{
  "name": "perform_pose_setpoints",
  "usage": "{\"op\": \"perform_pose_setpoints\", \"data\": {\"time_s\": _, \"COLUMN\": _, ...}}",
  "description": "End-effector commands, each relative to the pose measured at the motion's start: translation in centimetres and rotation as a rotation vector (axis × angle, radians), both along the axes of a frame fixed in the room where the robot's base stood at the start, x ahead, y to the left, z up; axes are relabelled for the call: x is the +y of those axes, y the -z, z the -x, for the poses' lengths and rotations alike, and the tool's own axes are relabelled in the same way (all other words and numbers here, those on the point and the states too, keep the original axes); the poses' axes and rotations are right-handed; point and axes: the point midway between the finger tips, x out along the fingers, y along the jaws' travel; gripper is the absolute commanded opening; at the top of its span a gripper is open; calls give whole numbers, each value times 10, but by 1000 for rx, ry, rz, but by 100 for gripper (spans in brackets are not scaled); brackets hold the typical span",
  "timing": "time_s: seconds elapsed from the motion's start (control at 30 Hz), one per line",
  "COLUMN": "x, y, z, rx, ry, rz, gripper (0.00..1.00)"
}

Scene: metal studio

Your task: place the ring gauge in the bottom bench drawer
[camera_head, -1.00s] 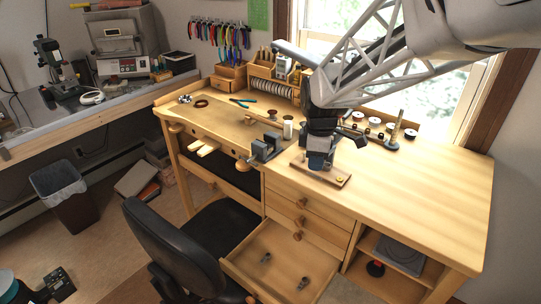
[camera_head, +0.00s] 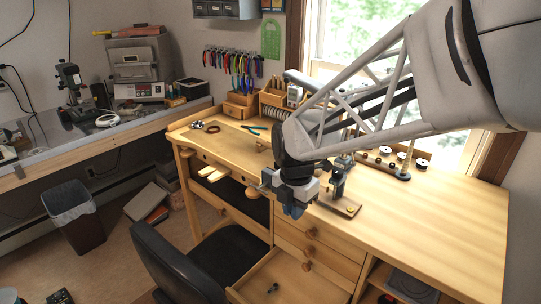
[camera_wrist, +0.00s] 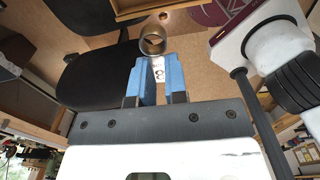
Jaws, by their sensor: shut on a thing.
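My gripper (camera_head: 292,212) is just in front of the bench's front edge, above and slightly behind the open bottom drawer (camera_head: 308,284). In the wrist view its two blue fingers (camera_wrist: 155,70) are shut on the ring gauge (camera_wrist: 153,42), a metal ring at the fingertips. A pale piece with dark marks shows between the fingers. In the head view the ring gauge is hidden or too small to tell. The drawer is pulled out and its front is cut off by the picture edge. A small dark item (camera_head: 272,288) lies inside it.
Closed drawers with round knobs (camera_head: 310,233) are above the open one. The black chair (camera_head: 165,262) stands left of the drawer, close to it. The bench top's right side (camera_head: 440,205) is clear.

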Motion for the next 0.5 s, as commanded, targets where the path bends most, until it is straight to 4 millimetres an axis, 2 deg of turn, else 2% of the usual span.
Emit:
{"op": "perform_pose_setpoints", "data": {"time_s": 0.03, "x": 3, "y": 0, "z": 2, "rx": 0, "ry": -29, "rz": 0, "gripper": 0}}
{"op": "perform_pose_setpoints", "data": {"time_s": 0.27, "x": 1, "y": 48, "z": 2, "rx": 4, "ry": -20, "rz": 1, "gripper": 0}}
{"op": "perform_pose_setpoints", "data": {"time_s": 0.43, "x": 1, "y": 88, "z": 2, "rx": 4, "ry": -19, "rz": 1, "gripper": 0}}
{"op": "perform_pose_setpoints", "data": {"time_s": 0.5, "x": 1, "y": 111, "z": 2, "rx": 6, "ry": -19, "rz": 1, "gripper": 0}}
